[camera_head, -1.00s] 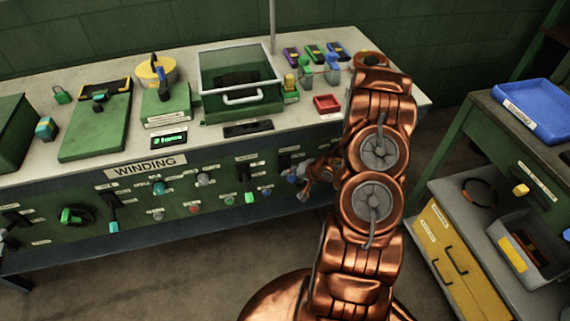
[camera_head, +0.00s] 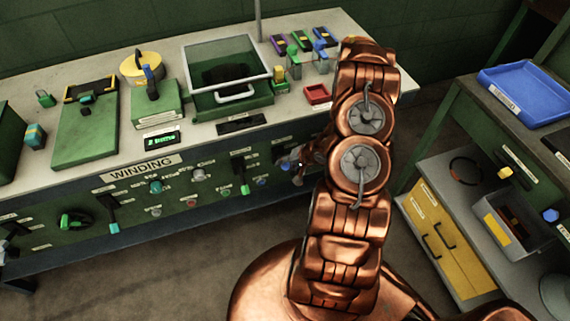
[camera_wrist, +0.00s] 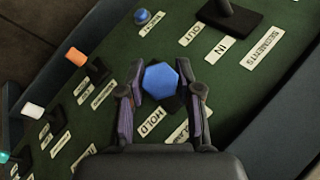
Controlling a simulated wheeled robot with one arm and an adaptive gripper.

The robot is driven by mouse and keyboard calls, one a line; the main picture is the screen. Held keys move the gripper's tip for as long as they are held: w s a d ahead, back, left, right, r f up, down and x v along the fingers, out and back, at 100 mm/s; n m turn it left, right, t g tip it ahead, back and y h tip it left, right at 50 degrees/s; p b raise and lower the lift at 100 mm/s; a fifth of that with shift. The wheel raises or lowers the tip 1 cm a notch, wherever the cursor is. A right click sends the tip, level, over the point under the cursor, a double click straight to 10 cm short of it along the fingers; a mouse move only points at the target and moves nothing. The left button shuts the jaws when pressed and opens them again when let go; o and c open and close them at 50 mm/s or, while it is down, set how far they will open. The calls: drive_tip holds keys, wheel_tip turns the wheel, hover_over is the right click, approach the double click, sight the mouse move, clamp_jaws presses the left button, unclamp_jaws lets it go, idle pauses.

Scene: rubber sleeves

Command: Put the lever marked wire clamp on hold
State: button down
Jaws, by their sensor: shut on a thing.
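In the wrist view, a lever with a blue six-sided knob (camera_wrist: 161,80) stands out from the green panel. My gripper (camera_wrist: 160,88) has one finger on each side of the knob and is shut on it. A label reading HOLD (camera_wrist: 152,122) lies just below the knob in that view. Another label beside it is partly covered by the right finger, and I cannot read it. In the head view, my gripper (camera_head: 297,163) is at the right part of the bench's front panel, partly hidden by my arm. The blue knob (camera_head: 285,166) shows there only as a small patch.
A blue button (camera_wrist: 142,16) and a black lever (camera_wrist: 228,14) by the IN and OUT labels are near in the wrist view. Orange (camera_wrist: 76,56) and white (camera_wrist: 33,110) handles are at left. The winding bench (camera_head: 350,30) and a side shelf (camera_head: 465,200) flank my arm.

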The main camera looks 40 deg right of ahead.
drive_tip(key=c, duration=0.8)
unclamp_jaws()
drive_tip(key=shift+w, duration=0.1)
drive_tip(key=shift+o, duration=0.2)
drive_tip(key=v, duration=1.2)
